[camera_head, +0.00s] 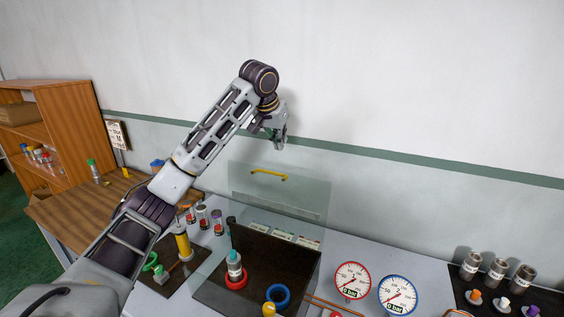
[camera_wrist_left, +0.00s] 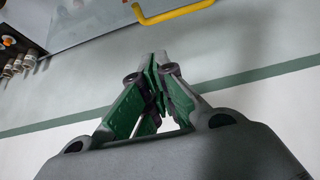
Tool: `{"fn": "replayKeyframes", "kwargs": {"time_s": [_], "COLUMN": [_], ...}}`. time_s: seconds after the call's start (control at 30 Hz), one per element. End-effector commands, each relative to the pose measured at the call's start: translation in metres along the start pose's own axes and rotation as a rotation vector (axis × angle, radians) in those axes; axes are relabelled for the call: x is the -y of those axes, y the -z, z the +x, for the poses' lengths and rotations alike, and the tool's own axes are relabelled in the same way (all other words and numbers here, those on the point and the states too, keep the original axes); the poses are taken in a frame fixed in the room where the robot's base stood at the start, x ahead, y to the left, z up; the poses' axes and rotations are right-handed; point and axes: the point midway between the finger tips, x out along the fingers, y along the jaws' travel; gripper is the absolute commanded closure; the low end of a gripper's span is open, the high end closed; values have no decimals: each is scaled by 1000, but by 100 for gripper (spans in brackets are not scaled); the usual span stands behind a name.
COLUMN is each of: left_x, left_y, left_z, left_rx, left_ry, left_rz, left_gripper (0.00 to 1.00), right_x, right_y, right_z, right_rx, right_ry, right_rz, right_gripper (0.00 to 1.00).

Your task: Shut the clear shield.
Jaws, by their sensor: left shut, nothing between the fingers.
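The clear shield (camera_head: 310,200) stands raised at the back of the dark bench plate, with a yellow handle (camera_head: 269,174) near its top edge. In the left wrist view the handle (camera_wrist_left: 178,12) and part of the shield (camera_wrist_left: 90,22) show at the top. My left gripper (camera_head: 279,143) is shut and empty, above the handle and apart from it in the head view. Its closed fingertips (camera_wrist_left: 157,62) show in the wrist view, below the handle in that picture. My right gripper is out of view.
The plate (camera_head: 212,292) holds a bottle (camera_head: 234,263) in a red ring and a blue ring (camera_head: 277,294). Two gauges (camera_head: 352,281) stand to the right, metal cups (camera_head: 497,270) further right. A yellow cylinder (camera_head: 182,242) stands left. The wall is close behind.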

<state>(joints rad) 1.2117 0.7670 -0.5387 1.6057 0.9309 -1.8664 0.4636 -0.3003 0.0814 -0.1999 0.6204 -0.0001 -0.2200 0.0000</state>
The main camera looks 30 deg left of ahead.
Motion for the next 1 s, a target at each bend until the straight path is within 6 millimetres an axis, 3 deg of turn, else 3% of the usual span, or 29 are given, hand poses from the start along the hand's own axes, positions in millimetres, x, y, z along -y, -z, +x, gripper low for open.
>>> {"fn": "replayKeyframes", "kwargs": {"time_s": [0.37, 1.0], "left_x": [0, 0], "left_y": [0, 0], "left_z": [10, 84], "left_rx": [2, 3], "left_ry": [1, 0], "left_rz": [0, 0], "left_gripper": [100, 100], "right_x": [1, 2], "right_y": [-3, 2], "right_z": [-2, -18], "right_rx": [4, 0], "right_ry": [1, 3], "right_rz": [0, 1], "right_gripper": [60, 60]}}
